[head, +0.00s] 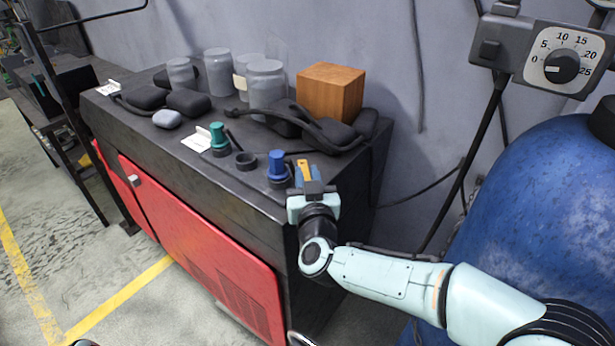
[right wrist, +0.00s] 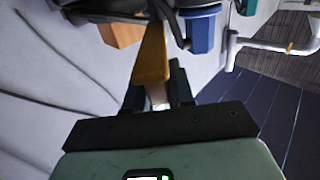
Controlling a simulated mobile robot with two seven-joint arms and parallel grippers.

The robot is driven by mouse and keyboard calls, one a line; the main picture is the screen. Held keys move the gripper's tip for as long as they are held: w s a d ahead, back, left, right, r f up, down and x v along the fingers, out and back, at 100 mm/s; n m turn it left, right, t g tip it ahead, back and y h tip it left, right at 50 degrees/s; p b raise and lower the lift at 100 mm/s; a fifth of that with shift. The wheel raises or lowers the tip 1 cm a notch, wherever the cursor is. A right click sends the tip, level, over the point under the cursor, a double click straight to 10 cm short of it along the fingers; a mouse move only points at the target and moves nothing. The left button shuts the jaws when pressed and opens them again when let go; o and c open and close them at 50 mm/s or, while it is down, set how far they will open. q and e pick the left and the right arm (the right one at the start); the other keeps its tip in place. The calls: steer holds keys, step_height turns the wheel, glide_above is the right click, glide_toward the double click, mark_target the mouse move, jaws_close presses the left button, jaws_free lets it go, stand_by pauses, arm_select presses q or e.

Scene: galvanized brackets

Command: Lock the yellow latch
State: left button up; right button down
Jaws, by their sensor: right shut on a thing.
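The yellow latch (head: 303,168) is a narrow yellow-orange bar at the right front part of the dark cabinet top, just right of the blue knob (head: 278,166). My right gripper (head: 306,183) reaches it from the front right and is shut on its near end. In the right wrist view the latch (right wrist: 152,60) runs away from between the dark fingers (right wrist: 158,92). The gripped end is partly hidden by the fingers, and I cannot tell whether the latch is locked.
The cabinet top (head: 180,133) also holds a green-capped knob (head: 218,138), a black ring (head: 246,160), glass jars (head: 266,85), black headsets (head: 325,131) and a wooden block (head: 330,92). A blue tank (head: 545,205) stands at the right, below a dial box (head: 562,64).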

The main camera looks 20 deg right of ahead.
arm_select(q)
steer(key=shift+r, duration=0.1)
arm_select(e)
steer(key=shift+a, duration=0.4)
steer(key=shift+w+a, duration=0.1)
steer(key=shift+a, duration=0.5)
steer(key=shift+w+a+r+p, duration=0.1)
steer(key=shift+w+a+p, duration=0.1)
steer(key=shift+a, duration=0.35)
steer(key=shift+w+a+p, duration=0.15)
steer(key=shift+w+a, duration=0.05)
steer(key=shift+a, duration=0.3)
steer(key=shift+w+a, duration=0.45)
steer(key=shift+a, duration=0.25)
arm_select(q)
steer(key=shift+w+a+r, duration=0.25)
steer(key=shift+w+r, duration=0.4)
steer(key=shift+w, duration=0.15)
arm_select(e)
steer(key=shift+w+a, duration=0.45)
steer(key=shift+d, duration=0.15)
steer(key=c, duration=1)
jaws_free()
steer(key=shift+c, duration=0.2)
